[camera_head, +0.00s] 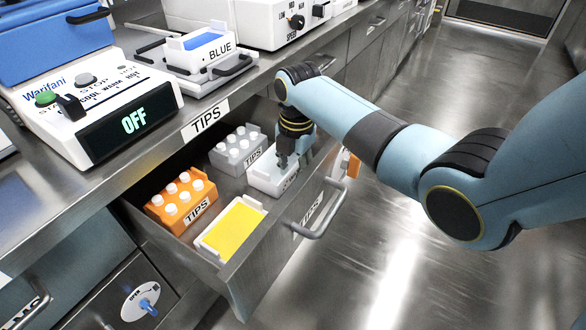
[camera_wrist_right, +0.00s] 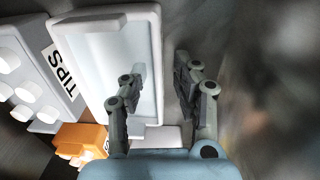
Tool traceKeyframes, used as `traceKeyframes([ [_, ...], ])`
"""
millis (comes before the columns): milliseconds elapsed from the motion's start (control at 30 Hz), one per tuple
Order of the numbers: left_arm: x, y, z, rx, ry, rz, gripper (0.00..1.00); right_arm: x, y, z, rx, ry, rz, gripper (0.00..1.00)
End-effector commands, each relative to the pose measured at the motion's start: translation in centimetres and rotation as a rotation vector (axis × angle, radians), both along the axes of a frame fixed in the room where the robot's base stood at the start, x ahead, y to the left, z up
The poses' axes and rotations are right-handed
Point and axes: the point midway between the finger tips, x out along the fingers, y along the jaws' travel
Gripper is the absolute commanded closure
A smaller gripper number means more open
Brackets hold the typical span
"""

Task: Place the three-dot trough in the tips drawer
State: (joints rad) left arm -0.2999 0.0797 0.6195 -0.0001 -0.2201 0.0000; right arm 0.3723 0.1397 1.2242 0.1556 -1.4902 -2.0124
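The tips drawer (camera_head: 258,268) is pulled out under the counter. A white trough (camera_head: 262,180) sits in its far right corner, beside a grey tip box. Marks show on the trough's front, but I cannot count dots. My right gripper (camera_head: 290,158) reaches down at this trough. In the wrist view, the trough (camera_wrist_right: 117,18) lies beside the grey box, and my right gripper (camera_wrist_right: 157,90) has its fingers apart, one over the trough's inside and one outside its long wall. A gap shows between wall and outer finger. My left gripper is out of view.
The drawer also holds a grey tip box (camera_head: 238,147), an orange tip box (camera_head: 184,190) and a yellow-filled trough (camera_head: 232,228). A blue-filled trough labelled BLUE (camera_head: 205,42) and a heater reading OFF (camera_head: 120,125) stand on the counter. The drawer handle (camera_head: 330,215) sticks out.

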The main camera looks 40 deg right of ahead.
Motion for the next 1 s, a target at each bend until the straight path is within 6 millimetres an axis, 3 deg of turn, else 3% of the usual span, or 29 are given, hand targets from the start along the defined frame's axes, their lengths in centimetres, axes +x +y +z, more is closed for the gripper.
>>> traceKeyframes([
  [167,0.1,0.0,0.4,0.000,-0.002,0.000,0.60,0.0,0.0,1.1,0.000,-0.002,0.000,0.71],
  [633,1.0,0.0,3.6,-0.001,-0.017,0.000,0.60,-0.4,-0.2,10.6,-0.001,-0.003,0.000,0.71],
  [800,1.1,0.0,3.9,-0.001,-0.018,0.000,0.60,-0.6,-0.3,12.0,0.000,0.000,-0.001,0.71],
  [1000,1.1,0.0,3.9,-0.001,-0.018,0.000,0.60,-0.6,-0.3,12.2,0.000,0.000,-0.001,0.71],
])
